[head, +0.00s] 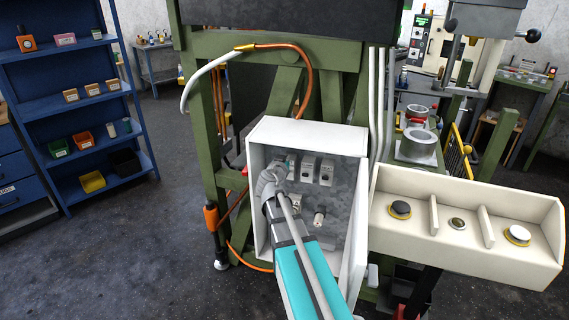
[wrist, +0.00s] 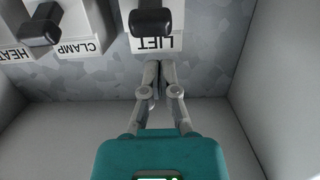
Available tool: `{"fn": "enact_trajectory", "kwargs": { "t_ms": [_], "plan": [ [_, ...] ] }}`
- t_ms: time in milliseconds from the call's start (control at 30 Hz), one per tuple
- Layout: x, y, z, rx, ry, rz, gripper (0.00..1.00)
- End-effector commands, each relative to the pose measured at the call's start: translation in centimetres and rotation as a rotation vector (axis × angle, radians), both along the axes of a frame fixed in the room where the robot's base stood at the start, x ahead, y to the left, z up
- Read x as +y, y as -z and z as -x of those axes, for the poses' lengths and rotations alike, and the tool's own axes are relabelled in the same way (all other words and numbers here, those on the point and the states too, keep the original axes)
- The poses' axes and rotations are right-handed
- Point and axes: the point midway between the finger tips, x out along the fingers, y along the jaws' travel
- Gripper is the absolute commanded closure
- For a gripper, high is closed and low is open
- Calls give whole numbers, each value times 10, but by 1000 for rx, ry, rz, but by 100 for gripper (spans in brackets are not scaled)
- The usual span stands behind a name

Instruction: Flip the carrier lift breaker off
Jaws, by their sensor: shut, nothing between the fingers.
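The breaker panel is a white open box (head: 355,245) with a grey inner back. In the wrist view, the lift breaker's dark toggle (wrist: 152,20) sits above a white plate reading LIFT (wrist: 157,43), seen upside down. My gripper (wrist: 158,66) is shut and empty, its fingertips just at the plate's edge on the label side, apart from the toggle. In the head view, my gripper (head: 270,180) reaches into the box at its left side and partly covers the leftmost breaker. I cannot tell the toggle's on or off position.
The clamp breaker (wrist: 40,28) and a plate reading HEAT (wrist: 12,50) are beside the lift breaker. The box's side walls stand close around my gripper. A button console (head: 460,245) is at the right. An orange cable (head: 307,70) hangs above the box.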

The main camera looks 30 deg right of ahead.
Motion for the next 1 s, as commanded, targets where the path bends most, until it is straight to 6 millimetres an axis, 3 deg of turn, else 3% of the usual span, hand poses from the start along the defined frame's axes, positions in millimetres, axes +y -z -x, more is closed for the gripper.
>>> {"fn": "enact_trajectory", "kwargs": {
  "t_ms": [100,333,1000],
  "plan": [
    [4,14,5,0,0,0,100],
    [8,25,10,0,2,0,100],
    [10,27,11,-2,0,2,100]
  ]
}}
